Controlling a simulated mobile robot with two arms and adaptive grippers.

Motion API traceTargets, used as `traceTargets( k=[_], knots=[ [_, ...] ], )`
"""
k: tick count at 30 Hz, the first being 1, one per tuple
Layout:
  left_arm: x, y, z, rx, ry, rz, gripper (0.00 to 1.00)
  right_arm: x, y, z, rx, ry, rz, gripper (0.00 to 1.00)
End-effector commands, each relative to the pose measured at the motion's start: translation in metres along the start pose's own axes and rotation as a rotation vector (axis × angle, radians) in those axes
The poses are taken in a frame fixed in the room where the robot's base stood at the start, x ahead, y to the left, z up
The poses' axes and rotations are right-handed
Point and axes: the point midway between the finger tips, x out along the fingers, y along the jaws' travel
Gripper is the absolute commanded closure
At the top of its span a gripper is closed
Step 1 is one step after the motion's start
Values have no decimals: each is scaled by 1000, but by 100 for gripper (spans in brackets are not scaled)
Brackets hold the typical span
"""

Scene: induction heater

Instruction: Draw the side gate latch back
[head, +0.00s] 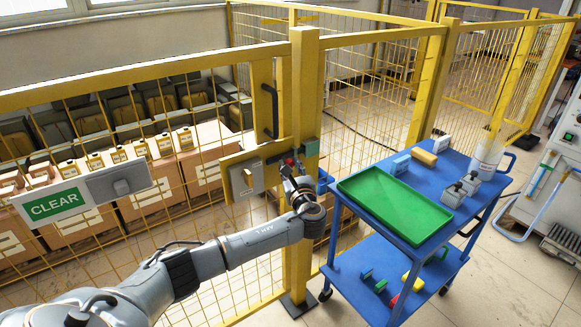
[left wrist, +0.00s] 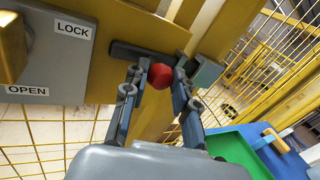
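The side gate latch is a dark horizontal bolt (left wrist: 128,50) with a round red knob (left wrist: 160,76), mounted on a yellow plate. A grey-green catch block (left wrist: 207,74) sits at the bolt's right end, on the post side. In the left wrist view my left gripper (left wrist: 161,70) has one finger on each side of the red knob, with the tips close against it. In the head view the left gripper (head: 292,170) is at the latch beside the yellow post, and the arm partly hides the knob. My right gripper is not in view.
A grey lock box (head: 246,179) marked LOCK and OPEN is left of the bolt. A black gate handle (head: 270,110) is above. The blue cart (head: 345,212) with a green tray (head: 395,204) stands close right of the yellow post (head: 303,90).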

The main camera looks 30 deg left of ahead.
Motion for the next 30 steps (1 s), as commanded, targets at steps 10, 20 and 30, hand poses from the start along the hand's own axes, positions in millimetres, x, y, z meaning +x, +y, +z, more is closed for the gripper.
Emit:
traceTargets(
  k=[10, 20, 30],
  knots=[
    [-6, 16, 7, 6, 1, 3, 100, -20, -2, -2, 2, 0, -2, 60],
    [-23, 58, 10, 3, 1, 2, 100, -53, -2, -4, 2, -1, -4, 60],
    [-23, 61, 9, 2, -2, 5, 71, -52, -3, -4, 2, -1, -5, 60]
  ],
)
